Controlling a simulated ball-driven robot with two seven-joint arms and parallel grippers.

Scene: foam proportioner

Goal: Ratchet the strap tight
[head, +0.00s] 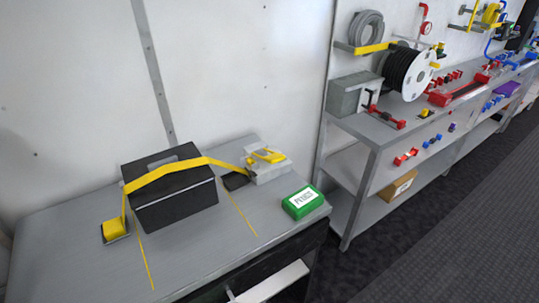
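A yellow strap (161,176) runs over the top of a black box (177,206) on the grey bench. Its left end goes down to a yellow piece (114,229) on a small dark plate at the bench. Its right end slopes down to a ratchet with a yellow handle (268,156), which sits on a light grey block (268,173). The strap stands a little clear of the box at its left side. Neither of my grippers is in view.
A green box labelled PLUGS (302,202) lies near the bench's right edge. Two yellow lines mark the bench top (222,246). A shelf unit (386,132) with a hose reel (405,74) and red fittings stands to the right. Dark floor (440,215) is clear.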

